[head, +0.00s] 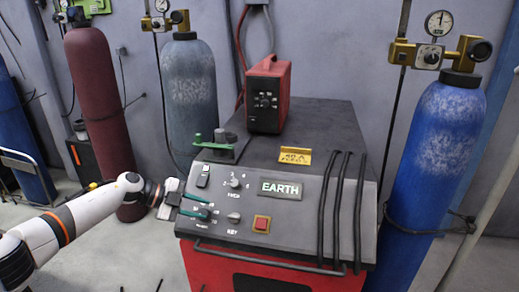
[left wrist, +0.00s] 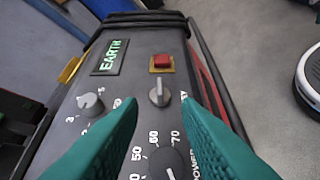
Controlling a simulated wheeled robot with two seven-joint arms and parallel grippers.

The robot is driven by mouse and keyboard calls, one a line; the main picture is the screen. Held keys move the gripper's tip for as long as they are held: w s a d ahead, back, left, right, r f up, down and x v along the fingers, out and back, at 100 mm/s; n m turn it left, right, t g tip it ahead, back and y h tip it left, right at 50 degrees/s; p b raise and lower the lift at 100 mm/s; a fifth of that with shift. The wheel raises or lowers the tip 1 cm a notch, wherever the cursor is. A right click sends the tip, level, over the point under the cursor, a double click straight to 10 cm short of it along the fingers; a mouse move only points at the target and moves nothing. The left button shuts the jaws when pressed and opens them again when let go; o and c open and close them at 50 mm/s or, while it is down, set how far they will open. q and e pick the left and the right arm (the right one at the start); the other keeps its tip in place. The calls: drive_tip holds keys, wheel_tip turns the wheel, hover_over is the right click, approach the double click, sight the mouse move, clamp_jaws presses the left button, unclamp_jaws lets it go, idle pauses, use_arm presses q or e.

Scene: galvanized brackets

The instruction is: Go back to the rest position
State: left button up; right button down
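My left gripper (head: 212,206) reaches in from the left over the sloped front panel of the welding machine (head: 310,200). Its two green fingers are apart with nothing held between them, as the left wrist view shows (left wrist: 160,105). A dark round power knob (left wrist: 172,163) lies low between the fingers in that view; I cannot tell how close they are to it. The grey key switch (left wrist: 159,94) points straight beyond the fingertips, and it also shows in the head view (head: 234,217). My right gripper is not in view.
The panel has a lit EARTH display (head: 281,189), a red button (head: 261,224) and a feed knob (head: 235,183). A red box (head: 268,95) stands on top. Gas cylinders stand around: maroon (head: 100,110), grey (head: 190,100), blue (head: 430,170).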

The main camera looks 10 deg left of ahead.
use_arm(q)
drive_tip(key=s+d+f+n+t, duration=0.25)
drive_tip(key=d+n+t, duration=0.2)
drive_tip(key=d, duration=0.55)
drive_tip(key=s+d+f+n+t, duration=0.25)
drive_tip(key=d+n+t, duration=0.2)
drive_tip(key=d, duration=0.65)
drive_tip(key=s+a+f+n+g+y, duration=0.3)
drive_tip(key=s+a+n+y, duration=0.1)
drive_tip(key=s, duration=0.7)
drive_tip(key=s+a+f+n+g+y, duration=0.3)
drive_tip(key=s+a+f+n+g, duration=0.1)
drive_tip(key=s, duration=0.7)
drive_tip(key=s+a+f+n+g+y, duration=0.3)
drive_tip(key=s+a+y, duration=0.15)
drive_tip(key=s, duration=0.65)
wheel_tip(320, 180, down, 28)
drive_tip(key=s+r+g, duration=0.1)
drive_tip(key=s+g, duration=0.1)
drive_tip(key=s, duration=0.1)
drive_tip(key=s+a+f+g, duration=0.1)
drive_tip(key=s+a+f, duration=0.2)
drive_tip(key=s+f, duration=1.2)
drive_tip(key=shift+s, duration=0.35)
